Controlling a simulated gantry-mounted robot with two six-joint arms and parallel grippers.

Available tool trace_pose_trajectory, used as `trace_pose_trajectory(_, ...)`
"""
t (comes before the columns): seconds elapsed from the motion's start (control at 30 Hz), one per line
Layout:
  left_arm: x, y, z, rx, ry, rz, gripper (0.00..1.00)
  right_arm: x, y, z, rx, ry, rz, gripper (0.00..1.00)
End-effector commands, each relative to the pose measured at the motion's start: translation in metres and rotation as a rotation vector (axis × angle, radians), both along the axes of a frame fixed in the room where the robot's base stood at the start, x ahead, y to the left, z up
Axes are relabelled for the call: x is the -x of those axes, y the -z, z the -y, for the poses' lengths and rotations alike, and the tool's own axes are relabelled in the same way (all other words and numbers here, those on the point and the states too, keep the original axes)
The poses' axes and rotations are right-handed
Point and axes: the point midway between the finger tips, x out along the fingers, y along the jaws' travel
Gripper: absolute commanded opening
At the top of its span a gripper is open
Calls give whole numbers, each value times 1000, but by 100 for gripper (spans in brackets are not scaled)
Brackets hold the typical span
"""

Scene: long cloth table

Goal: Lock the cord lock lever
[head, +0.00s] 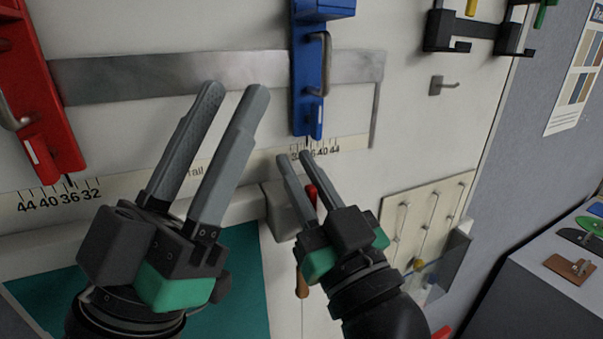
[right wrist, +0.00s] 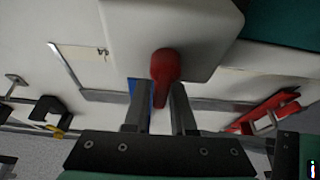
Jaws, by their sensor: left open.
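The cord lock is a pale grey box (head: 287,209) on the board, with a short red lever (head: 312,194). In the right wrist view the box (right wrist: 172,35) is at the top and the lever (right wrist: 163,66) points down toward my fingers. My right gripper (head: 293,156) is at the box, its fingers apart with the lever showing between them. In the right wrist view its fingers (right wrist: 157,95) lie either side of the lever's end; I cannot tell whether they touch it. My left gripper (head: 239,87) is open and empty, left of the box, in front of the metal strip.
A blue clamp (head: 309,75) hangs on the rail (head: 170,75) above my right gripper, and a red one (head: 35,100) is at the left. A numbered scale (head: 325,150) runs below. A corded panel (head: 428,215) is at the right. A teal mat (head: 240,280) lies low.

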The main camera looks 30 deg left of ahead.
Motion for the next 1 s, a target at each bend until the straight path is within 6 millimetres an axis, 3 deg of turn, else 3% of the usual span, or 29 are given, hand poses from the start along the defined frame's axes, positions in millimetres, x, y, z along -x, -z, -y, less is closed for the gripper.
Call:
trace_pose_trajectory(0.03, 0, 0, 0, 0, 0, 0, 45, 0, 0, 0, 0, 0, 0, 35)
trace_pose_trajectory(0.1, 0, 0, 0, 0, 0, 0, 45, 0, 0, 0, -1, 0, -1, 45)
trace_pose_trajectory(0.47, 0, 3, 0, 0, 0, 0, 45, 2, 4, 4, -1, 1, -1, 45)
trace_pose_trajectory(0.87, 0, 29, 0, 0, 0, 0, 45, 47, 37, 66, -1, 4, 2, 45)
trace_pose_trajectory(1.0, 0, 19, 0, 0, 0, 0, 45, 59, 41, 82, 0, 1, -2, 45)
